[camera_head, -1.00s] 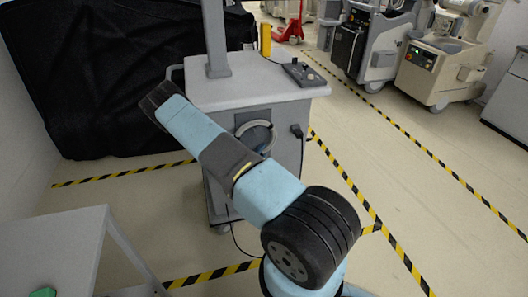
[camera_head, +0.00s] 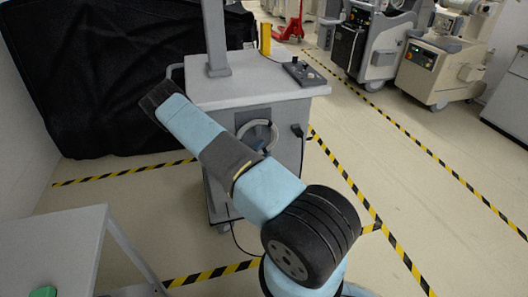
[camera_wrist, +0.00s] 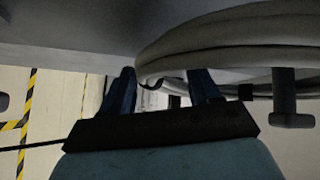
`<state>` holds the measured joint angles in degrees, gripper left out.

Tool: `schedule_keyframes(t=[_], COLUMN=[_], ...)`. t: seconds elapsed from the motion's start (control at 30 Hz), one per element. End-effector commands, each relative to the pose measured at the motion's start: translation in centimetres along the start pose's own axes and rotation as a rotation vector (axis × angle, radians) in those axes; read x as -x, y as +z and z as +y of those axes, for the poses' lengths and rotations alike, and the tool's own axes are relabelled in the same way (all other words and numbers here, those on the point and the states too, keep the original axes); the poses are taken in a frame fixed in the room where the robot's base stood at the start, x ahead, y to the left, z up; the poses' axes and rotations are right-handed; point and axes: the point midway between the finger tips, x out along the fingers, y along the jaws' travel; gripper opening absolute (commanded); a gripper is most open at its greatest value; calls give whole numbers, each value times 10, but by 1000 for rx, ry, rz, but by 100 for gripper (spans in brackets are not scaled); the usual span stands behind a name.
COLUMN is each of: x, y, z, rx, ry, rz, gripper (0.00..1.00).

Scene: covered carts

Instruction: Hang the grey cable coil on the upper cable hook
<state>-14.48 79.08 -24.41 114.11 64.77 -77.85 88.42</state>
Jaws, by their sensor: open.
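The grey cable coil (camera_head: 274,131) shows as a pale ring against the front of the cart (camera_head: 286,165) in the head view. In the wrist view, the coil (camera_wrist: 235,35) crosses the upper right as thick pale loops. My gripper (camera_wrist: 163,82) is open, with two dark blue fingers apart. The coil's left bend lies near the gap between them, and the right finger overlaps its loops. A grey peg with a wide end (camera_wrist: 290,105) stands right of the fingers. I cannot tell whether it is the upper cable hook, or what bears the coil. My arm hides part of the head view.
The cart top carries a control box (camera_head: 304,73) and a post (camera_head: 214,40). A grey table (camera_head: 60,240) with a green object (camera_head: 43,292) stands at lower left. Black covering (camera_head: 120,80) fills the back left.

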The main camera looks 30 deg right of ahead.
Motion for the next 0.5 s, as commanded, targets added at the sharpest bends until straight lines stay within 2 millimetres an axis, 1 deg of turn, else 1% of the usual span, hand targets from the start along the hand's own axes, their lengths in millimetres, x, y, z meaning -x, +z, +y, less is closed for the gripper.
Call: schedule_keyframes(t=[0.17, 0.27, 0.37, 0.47, 0.5], x=[1, 5, 15, 31, 40], y=[0, 0, 1, 0, 1], z=[1, 1, 1, 1, 1], rx=[1, 1, 0, 2, 2], ry=[1, 2, 3, 1, 2], rz=[-1, -1, -2, -3, -3], gripper=[61, 61, 61, 61, 61])
